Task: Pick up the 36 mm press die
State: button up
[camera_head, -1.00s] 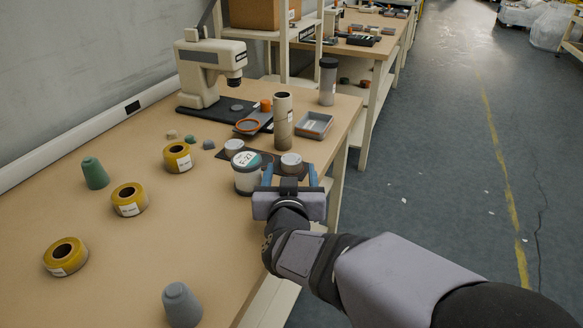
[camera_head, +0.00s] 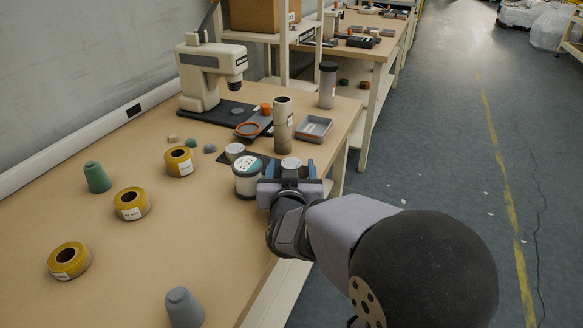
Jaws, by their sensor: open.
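Two short, pale grey cylinders that look like press dies sit on a dark mat (camera_head: 262,157). One die (camera_head: 234,151) is at the mat's left end, and the other die (camera_head: 291,163) is at its right end. Their size labels are too small to read, so I cannot tell which is the 36 mm one. My gripper (camera_head: 290,170) is open, its blue fingers to either side of the right die as seen from here. The gripper body hides the die's lower part, and I cannot tell whether the fingers touch it.
A labelled white jar (camera_head: 246,178) with a green-rimmed lid stands close left of my gripper. A tall cardboard tube (camera_head: 283,126) stands just behind, with a grey tray (camera_head: 314,128) beside it. Yellow tape rolls (camera_head: 131,204) lie on the left. The bench edge is close on the right.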

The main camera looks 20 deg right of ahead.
aim_at(292, 168)
jog(key=c, duration=1.4)
jog(key=shift+r, duration=0.1)
notch_tip(292, 168, up, 10)
jog(key=p, duration=0.4)
jog(key=shift+p, duration=0.35)
